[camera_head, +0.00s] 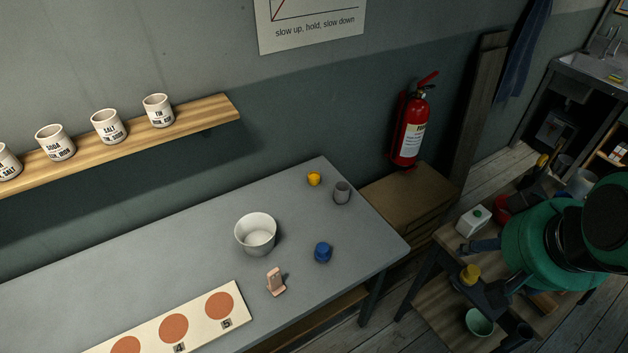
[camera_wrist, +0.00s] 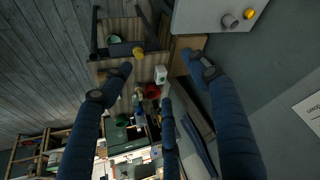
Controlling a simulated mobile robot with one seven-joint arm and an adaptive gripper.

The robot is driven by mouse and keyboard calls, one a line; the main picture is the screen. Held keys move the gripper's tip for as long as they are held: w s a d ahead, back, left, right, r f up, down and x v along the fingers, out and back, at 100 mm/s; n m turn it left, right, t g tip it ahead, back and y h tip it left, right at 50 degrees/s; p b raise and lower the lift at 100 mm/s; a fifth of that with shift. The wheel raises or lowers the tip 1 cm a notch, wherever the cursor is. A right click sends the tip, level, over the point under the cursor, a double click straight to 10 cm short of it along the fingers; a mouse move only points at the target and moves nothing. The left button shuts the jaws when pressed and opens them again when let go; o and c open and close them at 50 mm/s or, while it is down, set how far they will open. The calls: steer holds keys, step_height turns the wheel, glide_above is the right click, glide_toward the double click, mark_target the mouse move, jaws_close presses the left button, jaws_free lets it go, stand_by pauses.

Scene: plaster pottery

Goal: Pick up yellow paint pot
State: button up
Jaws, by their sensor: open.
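A small yellow pot (camera_head: 314,179) stands on the grey table beside a grey cup (camera_head: 342,192). It also shows at the top right of the wrist view (camera_wrist: 249,14). Another yellow, pot-like item (camera_head: 470,273) is over the wooden bench on the right, at a dark bar, and shows in the wrist view (camera_wrist: 137,52). I cannot tell which is the paint pot. A blue pot (camera_head: 322,252) stands near the table's right front edge. My gripper (camera_wrist: 158,62) has its blue fingers spread apart with nothing between them. It is above the bench, apart from the grey table.
A white bowl (camera_head: 256,233), a pink stand (camera_head: 275,282) and a board with orange discs (camera_head: 172,329) are on the grey table. The bench holds a white box (camera_head: 473,221) and a green bowl (camera_head: 480,321).

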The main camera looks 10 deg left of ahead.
steer(key=w+a+r+n+g+p, duration=0.15)
steer(key=w+a, duration=0.25)
steer(key=w, duration=0.5)
steer(key=w+a+r, duration=0.2)
steer(key=w+a, duration=0.1)
steer(key=w, duration=0.7)
steer(key=w+a+r+g+p, duration=0.15)
steer(key=w+a, duration=0.25)
steer(key=w, duration=0.5)
steer(key=w+a+f+n+p, duration=0.1)
steer(key=w+a+f, duration=0.3)
steer(key=w+a, duration=0.3)
steer(key=w+a+f, duration=0.3)
steer(key=w+a, duration=0.2)
steer(key=w, duration=0.3)
steer(key=w+a+f+p, duration=0.1)
steer(key=w+a+f, duration=0.3)
steer(key=a+f, duration=0.3)
steer(key=w+a+f+n+g+p, duration=0.1)
steer(key=w+a+f, duration=0.3)
steer(key=a+f, duration=0.3)
steer(key=w+a+f+g, duration=0.1)
steer(key=w+a+f, duration=0.2)
steer(key=a+f, duration=0.4)
step_height(320, 180, down, 8)
steer(key=shift+w+a+r+n+p, duration=0.15)
steer(key=shift+w+r+n+p, duration=0.05)
steer(key=shift+w+n+p, duration=0.2)
steer(key=shift+f, duration=0.15)
steer(key=shift+f, duration=4.15)
